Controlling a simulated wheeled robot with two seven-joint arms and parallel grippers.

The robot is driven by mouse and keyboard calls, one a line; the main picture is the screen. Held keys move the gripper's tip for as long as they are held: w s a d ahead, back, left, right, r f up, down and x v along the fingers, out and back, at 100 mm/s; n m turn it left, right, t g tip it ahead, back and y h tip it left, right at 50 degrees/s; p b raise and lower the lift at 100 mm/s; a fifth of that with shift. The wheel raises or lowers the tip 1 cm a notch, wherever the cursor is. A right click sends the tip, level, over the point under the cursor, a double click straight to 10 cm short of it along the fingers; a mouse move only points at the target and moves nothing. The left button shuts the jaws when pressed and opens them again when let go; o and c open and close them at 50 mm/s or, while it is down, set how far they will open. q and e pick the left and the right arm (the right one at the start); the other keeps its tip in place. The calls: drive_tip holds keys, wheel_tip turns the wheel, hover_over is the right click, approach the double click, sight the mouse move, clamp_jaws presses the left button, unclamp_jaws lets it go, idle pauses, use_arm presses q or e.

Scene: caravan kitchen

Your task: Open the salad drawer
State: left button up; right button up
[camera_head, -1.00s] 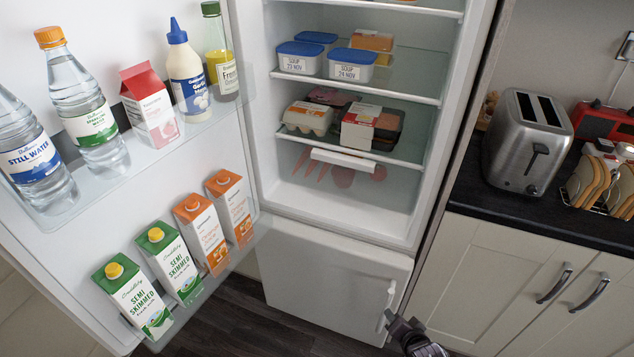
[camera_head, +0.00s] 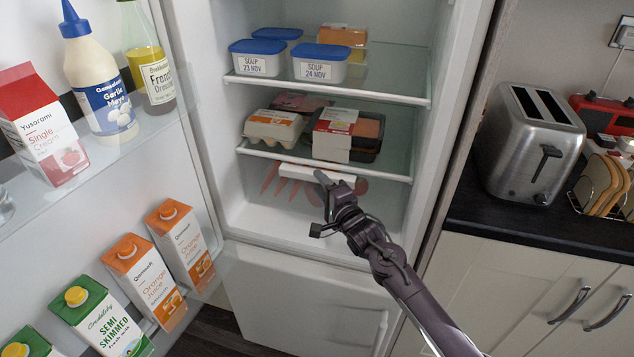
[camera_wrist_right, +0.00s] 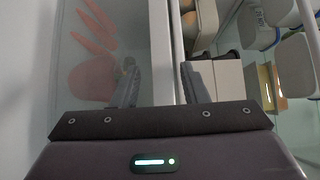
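The salad drawer (camera_head: 275,208) is the see-through-fronted bin at the bottom of the open fridge compartment, under the lowest shelf. It looks shut; carrots and other reddish vegetables show through it. Its white handle bar (camera_head: 296,171) runs along the top of its front. My right gripper (camera_head: 334,188) is in front of the bar's right part and hides some of it. In the right wrist view the gripper (camera_wrist_right: 162,86) is open, with the white bar (camera_wrist_right: 163,45) between its fingers; I cannot tell whether they touch it. My left gripper is not in view.
The fridge door, at left, stands open with bottles and cartons (camera_head: 135,272) on its racks. Above the drawer, a shelf holds an egg box (camera_head: 272,128) and food packs. Soup tubs (camera_head: 319,64) stand higher. A toaster (camera_head: 533,145) stands on the counter at right.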

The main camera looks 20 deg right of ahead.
drive_tip(key=shift+w+a, duration=0.15)
drive_tip(key=shift+w, duration=0.65)
drive_tip(key=shift+c, duration=0.4)
